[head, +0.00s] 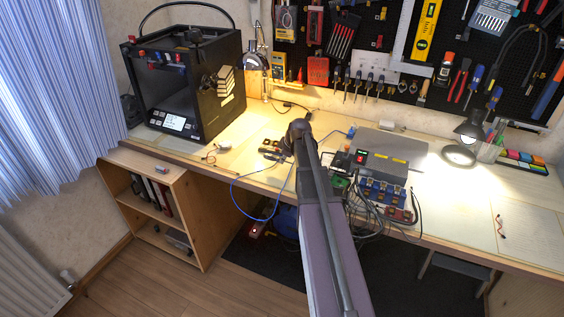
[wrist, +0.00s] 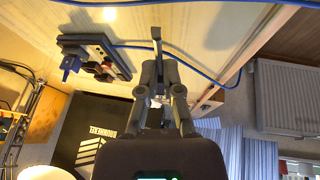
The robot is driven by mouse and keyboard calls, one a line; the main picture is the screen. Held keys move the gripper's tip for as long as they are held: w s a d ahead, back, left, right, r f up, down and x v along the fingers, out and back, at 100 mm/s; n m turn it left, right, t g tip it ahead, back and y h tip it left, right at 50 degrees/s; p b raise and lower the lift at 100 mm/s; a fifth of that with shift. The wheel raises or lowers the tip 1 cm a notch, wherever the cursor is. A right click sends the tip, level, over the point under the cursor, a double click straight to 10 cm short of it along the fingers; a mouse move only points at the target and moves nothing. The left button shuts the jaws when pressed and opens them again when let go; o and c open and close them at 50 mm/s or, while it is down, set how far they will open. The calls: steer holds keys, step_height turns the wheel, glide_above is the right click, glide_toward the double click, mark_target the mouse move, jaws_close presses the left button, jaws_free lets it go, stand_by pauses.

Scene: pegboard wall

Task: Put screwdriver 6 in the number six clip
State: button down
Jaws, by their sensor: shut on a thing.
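My gripper (wrist: 157,62) is shut on a thin dark object (wrist: 157,34) that sticks out past its fingertips in the wrist view. It is too small and dark to tell whether this is screwdriver 6. A row of screwdrivers (head: 369,82) hangs at the lower edge of the pegboard, well behind my gripper. The clip numbers are too small to read, so I cannot single out the number six clip.
A black 3D printer (head: 190,85) stands at the back left. A blue cable (head: 262,217) loops off the desk's front edge. Black boxes and wired modules (head: 385,180) crowd the desk right of my arm. A lamp (head: 470,130) stands further right.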

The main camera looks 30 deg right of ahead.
mark_target(283, 165)
steer(key=w, duration=0.1)
steer(key=w+d, duration=0.1)
steer(key=w, duration=0.1)
steer(key=shift+w+d+f, duration=0.2)
steer(key=shift+w+d, duration=0.15)
steer(key=shift+w, duration=0.05)
steer(key=shift+f+b, duration=1.75)
steer(key=shift+b, duration=0.15)
steer(key=shift+f, duration=0.15)
steer(key=c, duration=0.8)
jaws_free()
steer(key=shift+r, duration=0.2)
